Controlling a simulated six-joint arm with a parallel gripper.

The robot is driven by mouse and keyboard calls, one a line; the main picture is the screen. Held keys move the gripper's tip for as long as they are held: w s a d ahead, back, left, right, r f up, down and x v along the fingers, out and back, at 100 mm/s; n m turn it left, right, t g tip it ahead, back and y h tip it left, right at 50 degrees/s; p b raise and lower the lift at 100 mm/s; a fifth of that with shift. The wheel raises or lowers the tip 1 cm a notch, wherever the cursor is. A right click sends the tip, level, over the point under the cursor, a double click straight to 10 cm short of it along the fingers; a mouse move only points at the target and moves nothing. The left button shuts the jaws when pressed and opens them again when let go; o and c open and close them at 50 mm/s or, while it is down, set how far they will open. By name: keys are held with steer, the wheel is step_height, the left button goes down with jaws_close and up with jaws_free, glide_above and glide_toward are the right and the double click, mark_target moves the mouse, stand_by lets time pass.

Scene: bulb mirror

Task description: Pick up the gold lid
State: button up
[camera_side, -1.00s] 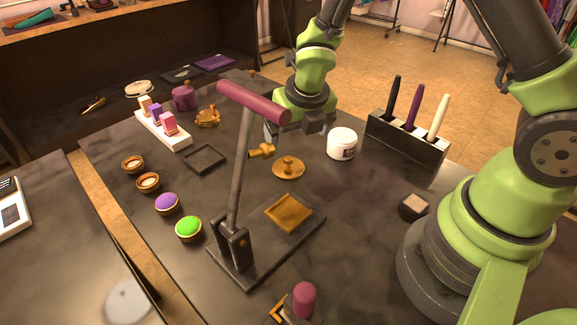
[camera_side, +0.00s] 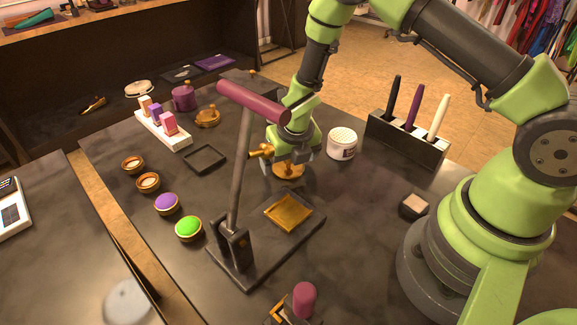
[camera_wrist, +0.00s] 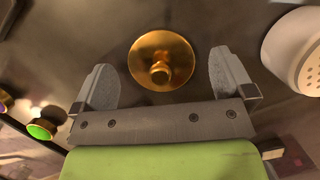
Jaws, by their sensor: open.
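The gold lid (camera_side: 289,173), a round disc with a knob on top, lies on the dark table behind the gold square plate on the stand's base. My gripper (camera_side: 291,162) is just above it, pointing down, and partly hides it in the side view. In the wrist view the lid (camera_wrist: 163,48) shows whole, its knob toward me. My gripper (camera_wrist: 164,75) is open there, with one finger on each side of the knob, and holds nothing. I cannot tell how far the fingertips are above the lid.
A lamp-like stand (camera_side: 236,180) with a pink bar rises close left of my gripper. A white jar (camera_side: 341,144) stands close right; it also shows in the wrist view (camera_wrist: 296,52). A pen holder (camera_side: 406,139) is further right. Small bowls (camera_side: 167,204) sit left.

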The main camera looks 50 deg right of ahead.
steer(key=shift+w+f, duration=0.1)
steer(key=shift+f, duration=0.2)
steer(key=c, duration=0.9)
steer(key=shift+c, duration=0.2)
steer(key=shift+r, duration=0.25)
